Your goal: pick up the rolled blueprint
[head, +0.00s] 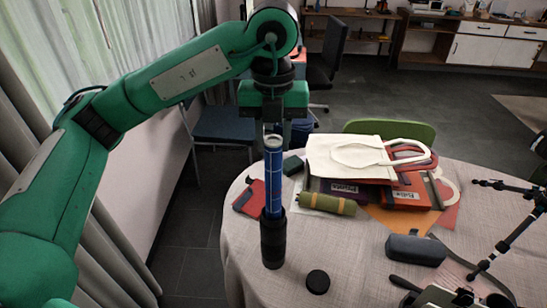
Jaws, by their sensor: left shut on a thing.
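The rolled blueprint (273,177) is a blue roll standing upright in the head view. My left gripper (273,132) points down at its top end and is shut on it. The lower part of the roll is inside or behind a black cylindrical tube (273,240) at the left side of the round table (245,262). I cannot tell how deep the roll sits in the tube.
A black round cap (318,281) lies beside the tube. A green roll (327,204), a white tote bag (350,157) on books, a grey case (415,249) and a black tripod (505,245) fill the table's middle and right. A green chair (395,129) stands behind.

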